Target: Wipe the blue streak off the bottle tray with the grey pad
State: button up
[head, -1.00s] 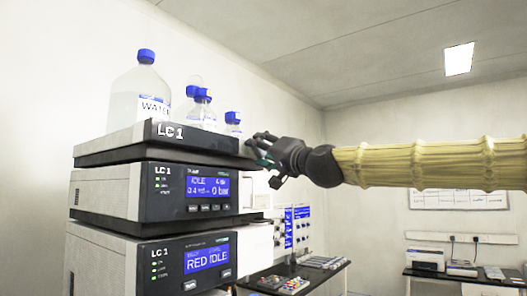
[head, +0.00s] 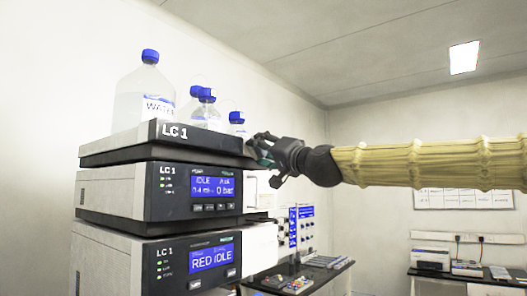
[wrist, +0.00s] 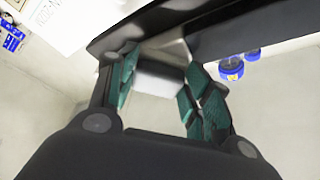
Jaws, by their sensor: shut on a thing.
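The bottle tray (head: 150,146), marked LC 1, is the dark-fronted top unit of the stack in the head view. My gripper (head: 261,150) is at its right front corner, seen side-on. In the wrist view, my gripper (wrist: 160,72) has its teal finger pads on either side of a pale grey block, which I take to be the grey pad (wrist: 158,84). The pad's far end is close to the tray's dark edge (wrist: 235,38); I cannot tell whether they touch. I see no blue streak in either view.
A large water bottle (head: 143,100) and smaller blue-capped bottles (head: 206,112) stand on the tray. Two LC 1 modules with blue screens (head: 212,187) are stacked below. A bench with small items (head: 297,284) is lower right. The air right of the stack is mostly free.

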jog(key=w+d, duration=0.4)
jog(key=w, duration=0.2)
jog(key=shift+w+d+b, duration=0.35)
jog(key=shift+b, duration=0.05)
dwell(0.6)
jog(key=s+a+b, duration=0.2)
jog(key=s+a, duration=0.3)
jog(key=s, duration=0.1)
jog(key=shift+s, duration=0.4)
dwell(0.7)
jog(key=shift+d, duration=0.2)
jog(key=shift+s+d+b, duration=0.5)
jog(key=shift+s+d, duration=0.35)
jog(key=shift+d, duration=0.3)
jog(key=shift+s+d+b, duration=0.5)
jog(key=shift+s+d, duration=0.35)
jog(key=shift+d, duration=0.3)
